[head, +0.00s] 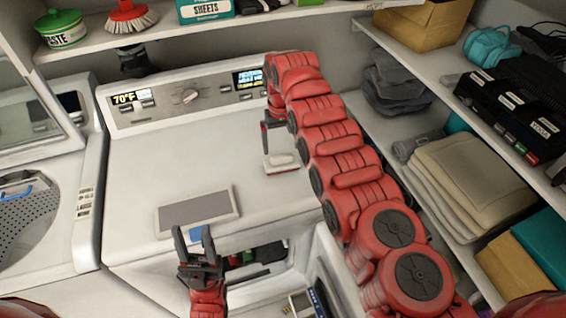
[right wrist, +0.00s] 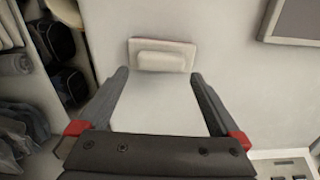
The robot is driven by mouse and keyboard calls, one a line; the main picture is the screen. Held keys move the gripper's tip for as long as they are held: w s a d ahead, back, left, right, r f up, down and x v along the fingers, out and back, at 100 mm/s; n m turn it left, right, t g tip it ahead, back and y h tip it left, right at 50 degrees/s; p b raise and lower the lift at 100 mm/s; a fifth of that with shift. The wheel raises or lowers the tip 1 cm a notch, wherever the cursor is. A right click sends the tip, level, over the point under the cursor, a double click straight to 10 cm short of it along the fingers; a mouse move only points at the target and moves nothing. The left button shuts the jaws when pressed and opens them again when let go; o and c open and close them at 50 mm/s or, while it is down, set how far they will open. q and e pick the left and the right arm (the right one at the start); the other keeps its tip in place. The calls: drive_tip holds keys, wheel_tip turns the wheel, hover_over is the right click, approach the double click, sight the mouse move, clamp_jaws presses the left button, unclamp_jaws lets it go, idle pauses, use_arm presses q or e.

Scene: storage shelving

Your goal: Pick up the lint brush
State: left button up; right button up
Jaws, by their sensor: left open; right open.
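A small pale block on a flat pale base, which may be the lint brush (head: 281,161), lies on top of the white dryer. In the right wrist view the same pale item (right wrist: 163,55) lies just beyond my fingertips, centred roughly between them. My right gripper (right wrist: 160,80) is open and empty, and the item is not between its fingers. In the head view the right gripper (head: 268,140) hangs over the dryer top beside the item, partly hidden by my arm. My left gripper (head: 194,233) is open and empty in front of the dryer.
A grey panel (head: 198,210) lies at the dryer top's front edge. A red scrub brush (head: 130,17) stands on the upper shelf (head: 215,24). Right shelves hold folded towels (head: 470,165) and dark boxes (head: 505,105). A washer (head: 40,215) stands at left. The dryer top's middle is clear.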

sight(282, 156)
drive_tip(key=f, duration=0.1)
drive_tip(key=s+f, duration=0.1)
drive_tip(key=f, duration=0.1)
drive_tip(key=shift+f+p, duration=0.25)
drive_tip(key=shift+p, duration=0.1)
drive_tip(key=shift+w+f, duration=0.2)
drive_tip(key=shift+w, duration=0.05)
drive_tip(key=shift+c, duration=0.7)
drive_tip(key=shift+s+r, duration=0.1)
drive_tip(key=c, duration=1)
drive_tip(key=shift+r, duration=0.1)
